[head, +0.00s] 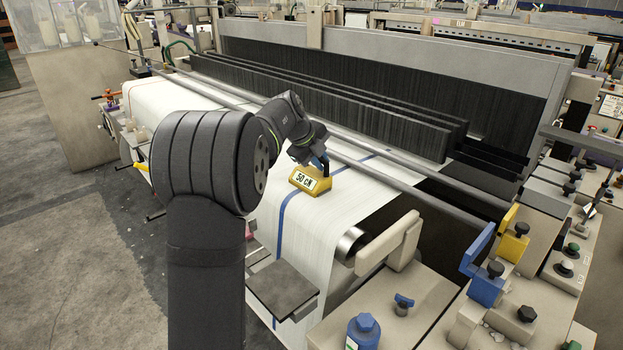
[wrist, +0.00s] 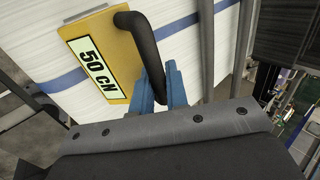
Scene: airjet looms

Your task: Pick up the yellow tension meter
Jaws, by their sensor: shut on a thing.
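The yellow tension meter (head: 306,183) has a pale label reading "50 CN" and a black curved handle. In the head view it is over the white cloth (head: 345,205) of the loom, close to the blue stripe. In the wrist view the meter (wrist: 105,60) is at the upper left, tilted in the picture. My gripper (wrist: 166,82) has blue fingers shut on the meter's black handle (wrist: 148,45). In the head view my gripper (head: 321,162) is partly hidden by my arm. I cannot tell whether the meter touches the cloth.
A metal bar (head: 400,180) runs along the cloth's far side, with dark heald frames (head: 340,110) behind it. A beige machine housing with blue and yellow brackets (head: 482,275) and knobs stands at the right. A flat grey plate (head: 281,289) is at the near edge. Floor at the left is clear.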

